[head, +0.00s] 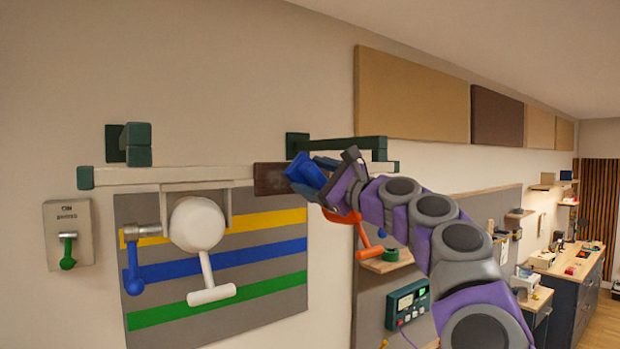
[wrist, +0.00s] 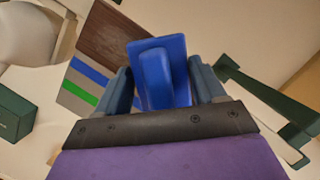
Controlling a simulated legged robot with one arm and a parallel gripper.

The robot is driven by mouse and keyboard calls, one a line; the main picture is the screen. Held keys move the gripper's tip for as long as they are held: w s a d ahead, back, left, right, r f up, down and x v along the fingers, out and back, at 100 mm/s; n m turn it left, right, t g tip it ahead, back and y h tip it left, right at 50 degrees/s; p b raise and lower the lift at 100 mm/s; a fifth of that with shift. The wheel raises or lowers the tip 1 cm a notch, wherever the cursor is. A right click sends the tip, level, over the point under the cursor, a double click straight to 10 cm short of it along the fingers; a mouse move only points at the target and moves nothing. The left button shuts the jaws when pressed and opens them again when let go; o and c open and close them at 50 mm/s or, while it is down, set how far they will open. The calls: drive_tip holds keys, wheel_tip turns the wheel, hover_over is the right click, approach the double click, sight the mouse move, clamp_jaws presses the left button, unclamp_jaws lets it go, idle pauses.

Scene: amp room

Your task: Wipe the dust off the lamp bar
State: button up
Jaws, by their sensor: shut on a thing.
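The lamp bar (head: 165,176) is a long pale bar with green end caps, held level on the wall by dark green brackets. A dark brown patch (head: 271,179), which looks like the dust, covers part of it just left of my gripper; a brown surface (wrist: 115,40) also shows at upper left in the wrist view. My gripper (head: 322,172) is at the right part of the bar, shut on a blue wiping block (head: 304,171). The block's raised grip (wrist: 157,80) sits between the fingers in the wrist view. I cannot tell whether the block touches the bar.
A round white lamp (head: 197,224) hangs below the bar, with a blue lever (head: 134,270) and a white handle (head: 212,295). A striped panel (head: 265,325) is behind. A switch box (head: 68,230) is at left; a shelf (head: 388,262) and teal device (head: 407,303) are lower right.

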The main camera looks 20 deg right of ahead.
sight(296, 175)
drive_tip(key=shift+w+d+f, duration=0.1)
drive_tip(key=shift+w+d, duration=0.15)
drive_tip(key=shift+d, duration=0.35)
drive_tip(key=shift+w+d+f, duration=0.1)
drive_tip(key=shift+w+d, duration=0.15)
drive_tip(key=shift+d, duration=0.35)
drive_tip(key=shift+d+r, duration=0.15)
drive_tip(key=shift+s, duration=0.1)
drive_tip(key=shift+s+a+b, duration=0.1)
drive_tip(key=shift+s+a, duration=0.2)
drive_tip(key=shift+a, duration=0.6)
drive_tip(key=shift+s+a+b, duration=0.1)
drive_tip(key=shift+s+a, duration=0.25)
drive_tip(key=shift+a, duration=0.6)
drive_tip(key=shift+s+a+b, duration=0.1)
drive_tip(key=shift+s+a, duration=0.2)
drive_tip(key=shift+a, duration=0.6)
drive_tip(key=shift+s+a+p, duration=0.1)
drive_tip(key=shift+s+a, duration=0.2)
drive_tip(key=shift+a, duration=0.8)
drive_tip(key=shift+s+a+p, duration=0.1)
drive_tip(key=shift+s+a, duration=0.25)
drive_tip(key=shift+a, duration=0.7)
drive_tip(key=shift+s+a+p, duration=0.1)
drive_tip(key=shift+s+a, duration=0.2)
drive_tip(key=shift+a, duration=0.8)
